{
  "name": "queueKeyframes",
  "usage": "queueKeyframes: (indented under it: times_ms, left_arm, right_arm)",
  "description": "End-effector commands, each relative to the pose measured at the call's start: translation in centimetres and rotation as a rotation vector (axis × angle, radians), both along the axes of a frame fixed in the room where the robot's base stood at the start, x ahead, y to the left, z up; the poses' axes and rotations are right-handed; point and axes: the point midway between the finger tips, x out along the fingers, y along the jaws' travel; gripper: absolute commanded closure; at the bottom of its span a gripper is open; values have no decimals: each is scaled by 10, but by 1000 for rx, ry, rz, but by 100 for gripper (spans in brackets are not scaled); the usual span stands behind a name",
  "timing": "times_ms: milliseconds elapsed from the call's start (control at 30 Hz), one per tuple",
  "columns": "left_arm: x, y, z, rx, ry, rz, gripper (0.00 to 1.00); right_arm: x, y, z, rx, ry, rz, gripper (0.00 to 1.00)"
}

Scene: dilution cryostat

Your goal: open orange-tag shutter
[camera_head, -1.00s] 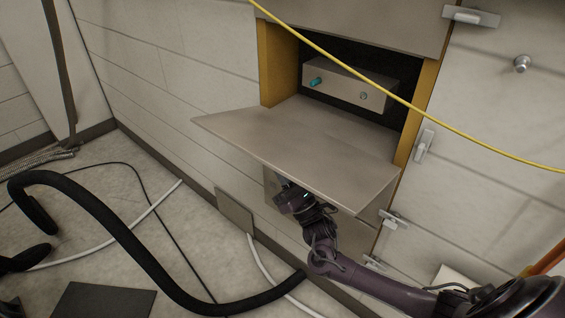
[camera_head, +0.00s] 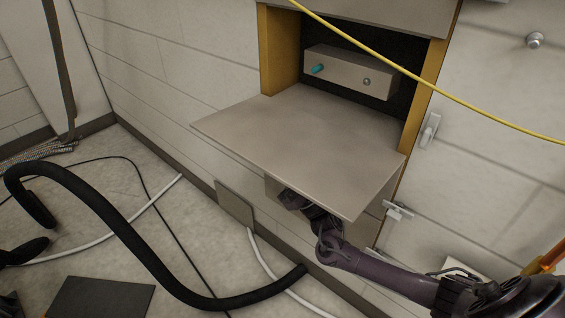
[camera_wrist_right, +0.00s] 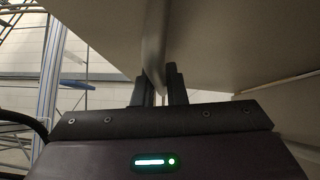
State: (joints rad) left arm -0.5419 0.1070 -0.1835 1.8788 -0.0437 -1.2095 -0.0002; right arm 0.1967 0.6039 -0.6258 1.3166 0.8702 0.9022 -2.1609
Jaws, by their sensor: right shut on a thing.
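A flat grey shutter panel (camera_head: 300,145) is folded down and out from the wall, like a shelf, below a yellow-framed opening. No orange tag can be made out on it. My right gripper (camera_head: 298,201) is beneath the panel near its front edge; its fingertips are hidden in the head view. In the right wrist view, the two dark fingers of the right gripper (camera_wrist_right: 161,88) are shut on a thin grey strip (camera_wrist_right: 153,50) that runs up along the panel's underside (camera_wrist_right: 215,45). My left gripper is not in view.
Inside the opening sits a grey box (camera_head: 347,72) with a teal knob (camera_head: 318,69). A yellow cable (camera_head: 400,97) hangs across the front. Latches (camera_head: 429,130) line the right side. A thick black hose (camera_head: 120,240) lies on the floor at left.

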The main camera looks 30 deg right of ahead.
Motion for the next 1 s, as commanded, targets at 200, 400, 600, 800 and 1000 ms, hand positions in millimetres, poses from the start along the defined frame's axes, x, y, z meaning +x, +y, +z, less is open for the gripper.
queueKeyframes:
  times_ms: [200,400,600,800,1000]
  left_arm:
    - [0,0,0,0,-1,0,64]
    - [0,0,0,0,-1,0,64]
    - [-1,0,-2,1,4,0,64]
    - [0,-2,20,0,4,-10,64]
    - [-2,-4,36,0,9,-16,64]
  right_arm:
    - [1,-1,5,2,-8,-3,73]
    - [1,-2,5,2,-8,-6,67]
    - [-4,-5,-3,1,-6,-7,67]
    - [-25,-14,-30,1,-1,-4,67]
    - [-43,-23,-50,1,-2,0,67]
